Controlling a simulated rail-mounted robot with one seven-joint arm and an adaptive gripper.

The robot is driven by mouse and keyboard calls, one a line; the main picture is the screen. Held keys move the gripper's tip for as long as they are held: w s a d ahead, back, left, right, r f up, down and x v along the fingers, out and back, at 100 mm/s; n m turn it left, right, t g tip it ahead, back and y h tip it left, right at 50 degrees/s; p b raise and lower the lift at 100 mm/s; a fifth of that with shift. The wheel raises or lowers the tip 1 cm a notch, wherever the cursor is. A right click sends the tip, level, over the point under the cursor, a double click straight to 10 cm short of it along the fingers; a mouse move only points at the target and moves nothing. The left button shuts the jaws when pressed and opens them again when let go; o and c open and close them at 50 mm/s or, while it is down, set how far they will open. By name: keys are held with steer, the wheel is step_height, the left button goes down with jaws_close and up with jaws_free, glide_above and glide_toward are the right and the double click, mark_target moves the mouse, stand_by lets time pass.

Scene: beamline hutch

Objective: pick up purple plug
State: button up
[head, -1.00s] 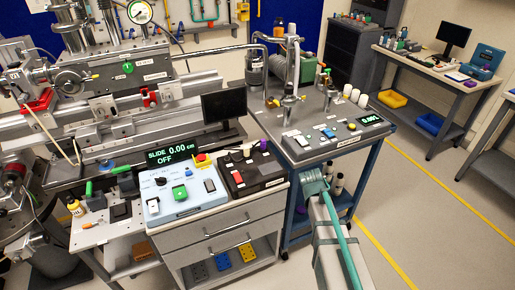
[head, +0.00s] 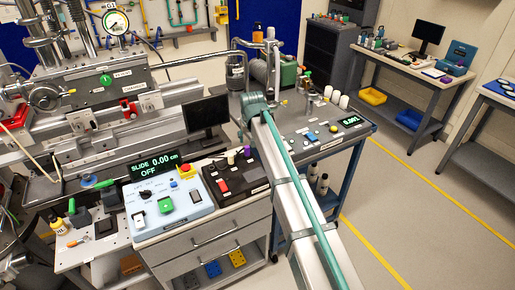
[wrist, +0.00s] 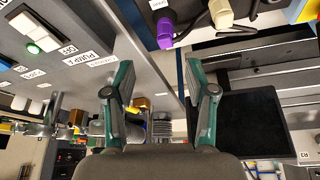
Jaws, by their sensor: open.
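The purple plug (head: 248,152) stands at the back right of the black box (head: 237,180) on the grey drawer cabinet. It also shows in the wrist view (wrist: 165,32) near the top, beside a cream plug (wrist: 221,14). My gripper (wrist: 160,72) is open and empty in the wrist view, its two green fingers spread apart. The plug appears beyond the fingertips, roughly in line with the gap between them, and not touching them.
A white plug (head: 231,156) stands close left of the purple one. A blue-white control box (head: 168,203) with a red stop button is left of the black box. A dark monitor (head: 206,115) stands behind. The pump cart (head: 300,150) is close on the right.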

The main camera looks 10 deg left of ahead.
mark_target(247, 147)
steer(key=x, duration=0.1)
steer(key=p+x, duration=0.1)
steer(key=x, duration=0.3)
steer(key=shift+a+f, duration=0.15)
steer(key=shift+a, duration=0.15)
steer(key=shift+p+x, duration=1.5)
steer(key=shift+x, duration=1.25)
steer(key=shift+c, duration=0.4)
jaws_close()
